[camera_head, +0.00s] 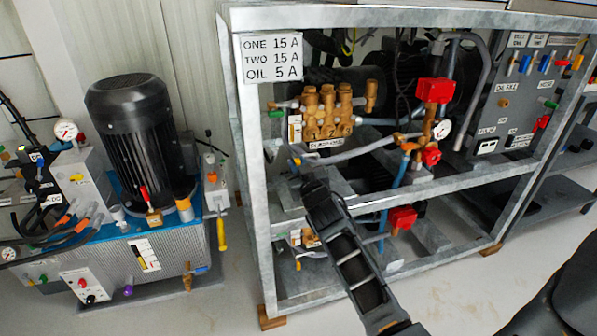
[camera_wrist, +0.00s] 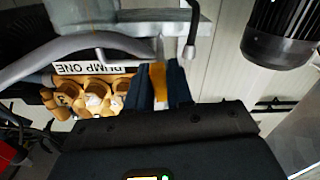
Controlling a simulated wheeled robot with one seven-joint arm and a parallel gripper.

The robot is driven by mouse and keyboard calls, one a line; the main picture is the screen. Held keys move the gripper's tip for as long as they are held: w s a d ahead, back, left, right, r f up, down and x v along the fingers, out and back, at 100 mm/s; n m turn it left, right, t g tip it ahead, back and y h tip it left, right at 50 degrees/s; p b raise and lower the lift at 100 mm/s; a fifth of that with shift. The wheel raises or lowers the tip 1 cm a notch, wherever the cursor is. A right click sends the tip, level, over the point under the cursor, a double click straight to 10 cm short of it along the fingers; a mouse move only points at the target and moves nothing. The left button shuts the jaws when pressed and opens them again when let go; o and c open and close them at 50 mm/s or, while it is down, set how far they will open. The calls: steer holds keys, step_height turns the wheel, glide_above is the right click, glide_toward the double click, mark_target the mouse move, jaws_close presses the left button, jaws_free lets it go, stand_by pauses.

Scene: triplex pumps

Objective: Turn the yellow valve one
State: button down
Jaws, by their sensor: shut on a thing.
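The yellow valve handle (camera_wrist: 158,74) is between the two dark blue fingers of my gripper (camera_wrist: 158,88) in the wrist view. My gripper is shut on it, with a finger on each side. In the head view a small yellow handle (camera_head: 295,161) shows at the left side of the frame, below the brass pump (camera_head: 327,112). My dark arm reaches up to this spot from the lower right. The fingertips are hard to make out there. The brass pump also shows in the wrist view (camera_wrist: 92,95), beside an upside-down "PUMP ONE" label (camera_wrist: 92,68).
The grey metal frame (camera_head: 253,190) stands close around my gripper, with a post to its left. A grey hose (camera_head: 350,152) runs beside the valve. Red valve boxes (camera_head: 436,90) and a gauge (camera_head: 442,130) are farther right. A black motor (camera_head: 130,135) stands left.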

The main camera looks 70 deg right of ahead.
steer(key=shift+f+m+b, duration=0.1)
steer(key=shift+m+b, duration=0.55)
steer(key=shift+m, duration=0.25)
steer(key=c, duration=1.1)
jaws_free()
steer(key=v, duration=0.8)
steer(key=shift+b, duration=0.45)
